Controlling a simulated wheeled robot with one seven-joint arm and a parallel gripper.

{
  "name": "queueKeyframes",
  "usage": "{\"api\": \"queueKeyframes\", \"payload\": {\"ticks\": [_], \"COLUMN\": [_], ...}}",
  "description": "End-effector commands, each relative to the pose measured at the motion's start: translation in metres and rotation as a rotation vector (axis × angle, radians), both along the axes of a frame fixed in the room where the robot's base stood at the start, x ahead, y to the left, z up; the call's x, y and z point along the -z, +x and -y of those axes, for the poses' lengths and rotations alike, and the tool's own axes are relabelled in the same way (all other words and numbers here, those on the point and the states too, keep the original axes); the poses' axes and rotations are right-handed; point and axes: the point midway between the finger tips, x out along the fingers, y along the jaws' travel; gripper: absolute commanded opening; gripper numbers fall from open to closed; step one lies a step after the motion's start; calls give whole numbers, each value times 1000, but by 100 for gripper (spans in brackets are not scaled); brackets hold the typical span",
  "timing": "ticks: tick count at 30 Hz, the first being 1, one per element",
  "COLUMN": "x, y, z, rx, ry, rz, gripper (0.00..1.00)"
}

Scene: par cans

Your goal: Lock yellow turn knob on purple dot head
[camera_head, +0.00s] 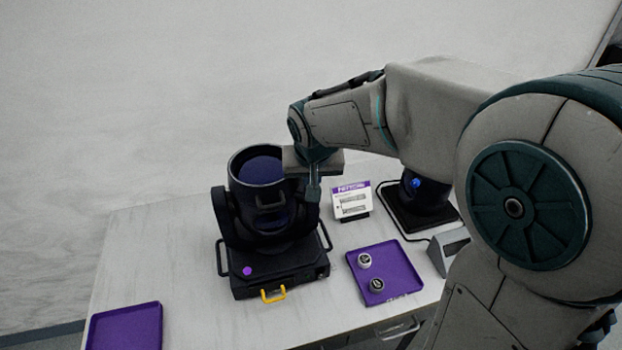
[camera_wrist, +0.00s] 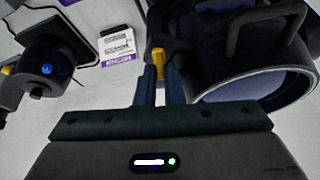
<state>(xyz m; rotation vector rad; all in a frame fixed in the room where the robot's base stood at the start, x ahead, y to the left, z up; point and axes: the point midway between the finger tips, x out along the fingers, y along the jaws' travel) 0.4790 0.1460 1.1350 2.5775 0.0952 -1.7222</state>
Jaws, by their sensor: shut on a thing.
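The purple dot head is a black moving-head light (camera_head: 262,215) on the table, with a purple dot (camera_head: 247,271) on the front of its base and a yellow handle below it. Its round barrel tilts upward, and it also shows in the wrist view (camera_wrist: 255,85). The yellow turn knob (camera_wrist: 158,58) sits on the side of its yoke in the wrist view. My gripper (camera_wrist: 158,75) is shut on the yellow knob, one finger on each side. In the head view my gripper (camera_head: 313,190) is at the light's right side and hides the knob.
A purple tray (camera_head: 400,262) with two small round pieces stands to the right. A purple-and-white card (camera_head: 351,201) stands behind it. A second dark light (camera_head: 425,190) with a blue knob is at the back right. An empty purple tray (camera_head: 125,328) lies at front left.

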Motion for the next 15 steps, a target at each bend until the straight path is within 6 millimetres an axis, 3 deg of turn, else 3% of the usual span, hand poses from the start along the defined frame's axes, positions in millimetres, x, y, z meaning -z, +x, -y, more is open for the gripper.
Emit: {"api": "queueKeyframes", "payload": {"ticks": [15], "x": [2], "y": [2], "z": [4], "rx": [-446], "ry": [2], "rz": [3], "gripper": [0]}}
